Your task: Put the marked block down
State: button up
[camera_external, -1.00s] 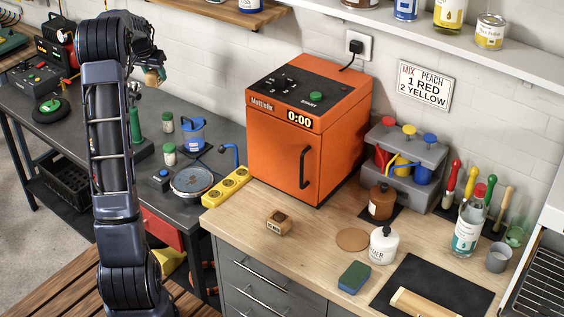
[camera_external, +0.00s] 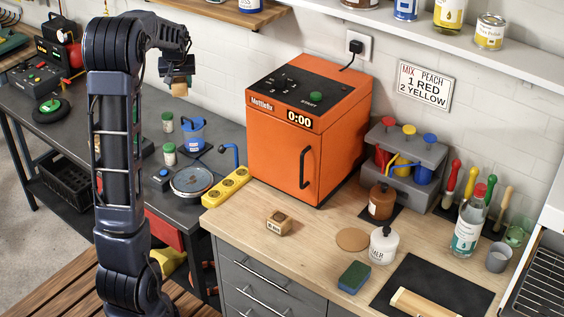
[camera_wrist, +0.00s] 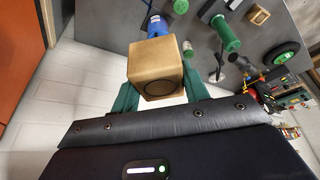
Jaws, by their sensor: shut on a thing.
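My gripper (camera_external: 177,72) is in the air over the dark workbench, left of the orange oven. It is shut on a wooden block (camera_external: 180,90), which hangs below it. In the wrist view the held block (camera_wrist: 155,65) sits between the green fingers, with a dark ring mark on the face towards the camera. A second wooden block (camera_external: 279,222) with a dark marking on its side rests alone on the wooden counter (camera_external: 240,215), in front of the oven.
The orange oven (camera_external: 300,130) stands right of my gripper. A white bottle (camera_external: 384,246) and a sponge (camera_external: 354,278) stand further right. The counter around the second block is clear.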

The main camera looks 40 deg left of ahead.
jog(key=s+d+r, duration=0.1)
jog(key=s+d, duration=0.2)
jog(key=d, duration=1.6)
jog(key=s+d, duration=0.2)
jog(key=d, duration=1.7)
jog(key=w+d+m+h, duration=0.2)
jog(key=w+d+m, duration=0.1)
jog(key=d+m, duration=0.5)
jog(key=w+d+m+h, duration=0.3)
jog(key=w+d+m, duration=0.15)
jog(key=d, duration=0.55)
jog(key=shift+m+t, duration=0.35)
jog(key=shift+t, duration=0.05)
jog(key=f, duration=2.6)
jog(key=shift+s+f, duration=0.3)
jog(key=shift+f, duration=0.1)
jog(key=o, duration=0.6)
jog(key=shift+f, duration=0.15)
jog(key=shift+c, duration=0.2)
jog(key=o, duration=0.4)
jog(key=shift+o, duration=0.2)
